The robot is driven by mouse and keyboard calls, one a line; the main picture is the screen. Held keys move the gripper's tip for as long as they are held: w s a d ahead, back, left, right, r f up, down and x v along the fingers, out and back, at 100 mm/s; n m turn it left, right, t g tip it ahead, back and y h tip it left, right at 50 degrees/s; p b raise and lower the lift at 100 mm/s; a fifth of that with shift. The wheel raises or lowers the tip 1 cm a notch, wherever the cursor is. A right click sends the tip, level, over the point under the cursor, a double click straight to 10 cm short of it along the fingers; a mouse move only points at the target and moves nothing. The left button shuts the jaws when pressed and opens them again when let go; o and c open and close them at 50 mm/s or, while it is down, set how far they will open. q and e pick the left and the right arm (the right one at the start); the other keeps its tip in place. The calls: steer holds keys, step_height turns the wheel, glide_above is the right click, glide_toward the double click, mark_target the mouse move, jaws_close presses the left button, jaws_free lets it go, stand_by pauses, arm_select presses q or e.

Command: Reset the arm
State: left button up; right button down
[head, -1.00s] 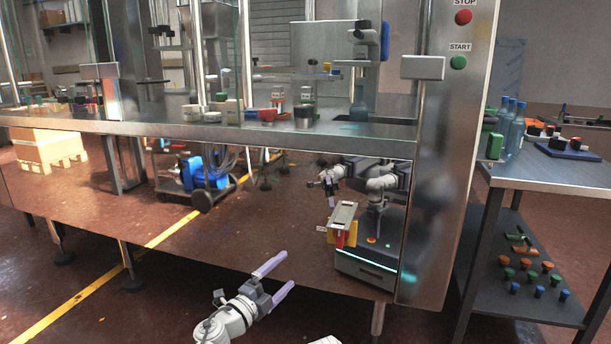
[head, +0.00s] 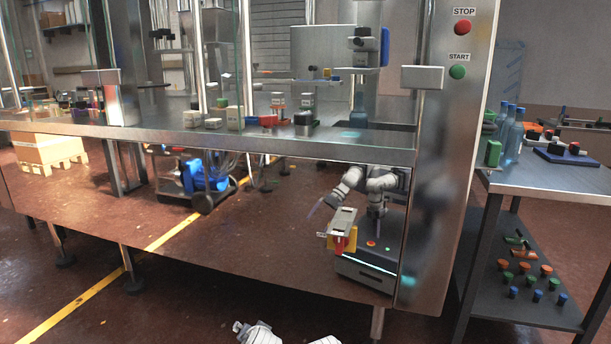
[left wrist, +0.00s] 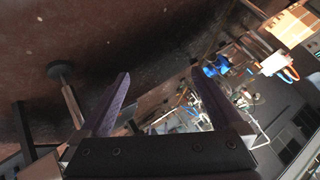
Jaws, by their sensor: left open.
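My left gripper (left wrist: 160,103) shows in the left wrist view with its two purple-grey fingers spread wide apart and nothing between them. In the head view only white links of my left arm show at the bottom edge; the fingers are out of that picture. A small white piece of my other arm shows at the bottom edge beside it, but the right gripper is not in view.
A steel machine (head: 300,142) with a deck and glass panels fills the front. A metal side table (head: 560,183) with bottles (head: 511,135) stands at the right. START (head: 457,72) and STOP (head: 462,28) buttons sit on the pillar. The floor below is mostly clear.

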arm_select(q)
steer(key=s+d+f+g+h+p, duration=0.1)
steer(key=s+d+f+g, duration=0.3)
steer(key=s, duration=0.5)
steer(key=s+d+f+g+h, duration=0.15)
steer(key=s+d+g, duration=0.3)
steer(key=s, duration=0.45)
step_height(320, 180, up, 37)
steer(key=p, duration=3.8)
steer(key=shift+a+r+n+g, duration=0.15)
steer(key=shift+a+n+g, duration=0.2)
steer(key=shift+a+n, duration=0.05)
steer(key=shift+w+y, duration=0.1)
steer(key=shift+y, duration=0.15)
